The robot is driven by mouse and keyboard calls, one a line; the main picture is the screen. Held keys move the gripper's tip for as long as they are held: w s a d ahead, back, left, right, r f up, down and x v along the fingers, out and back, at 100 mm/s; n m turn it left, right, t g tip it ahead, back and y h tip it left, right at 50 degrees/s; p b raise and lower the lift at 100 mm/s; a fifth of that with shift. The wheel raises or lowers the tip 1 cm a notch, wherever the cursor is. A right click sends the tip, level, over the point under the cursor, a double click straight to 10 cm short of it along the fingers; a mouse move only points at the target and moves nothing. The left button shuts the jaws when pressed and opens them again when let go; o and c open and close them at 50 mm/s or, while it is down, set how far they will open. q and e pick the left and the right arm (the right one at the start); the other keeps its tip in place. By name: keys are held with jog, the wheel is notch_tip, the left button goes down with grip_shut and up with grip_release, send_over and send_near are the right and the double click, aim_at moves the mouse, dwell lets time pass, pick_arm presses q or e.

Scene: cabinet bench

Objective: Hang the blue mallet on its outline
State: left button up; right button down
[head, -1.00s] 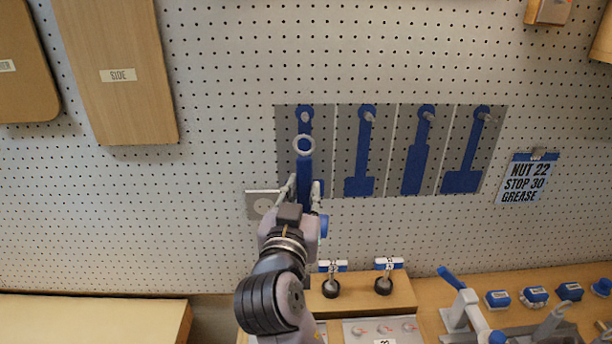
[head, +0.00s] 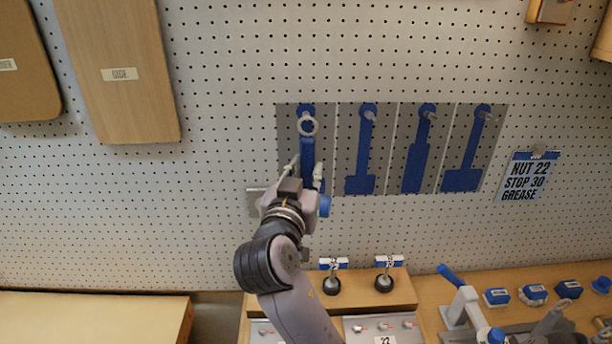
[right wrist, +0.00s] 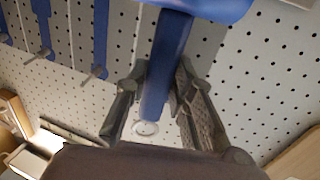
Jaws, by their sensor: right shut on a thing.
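My right gripper (head: 305,174) is shut on the handle of the blue mallet (head: 307,150). The handle points up the pegboard and ends in a pale ring (head: 307,124). The ring overlaps the peg of the leftmost blue outline (head: 306,107); I cannot tell whether the peg is through it. In the right wrist view, the fingers (right wrist: 158,95) flank the blue handle (right wrist: 168,60), the blue head (right wrist: 205,8) is at the top edge and the ring (right wrist: 145,128) is beyond the fingers. The mallet and gripper hide most of that outline. My left gripper is not in view.
Three more blue outlines with pegs (head: 362,150) (head: 417,150) (head: 468,150) are to the right, without tools. A note card (head: 528,177) hangs further right. Wooden boards (head: 120,70) hang at left.

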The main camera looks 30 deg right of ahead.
jog(key=shift+w+d+f, duration=0.1)
jog(key=shift+w+d, duration=0.35)
jog(key=shift+w, duration=0.3)
jog(key=shift+w+d, duration=0.45)
jog(key=shift+w, duration=0.25)
jog(key=shift+w+d+f, duration=0.15)
jog(key=shift+f, duration=0.05)
jog(key=shift+w+d+f+b, duration=0.15)
jog(key=shift+w+b, duration=0.2)
jog(key=shift+b, duration=0.1)
jog(key=c, duration=1.3)
grip_release()
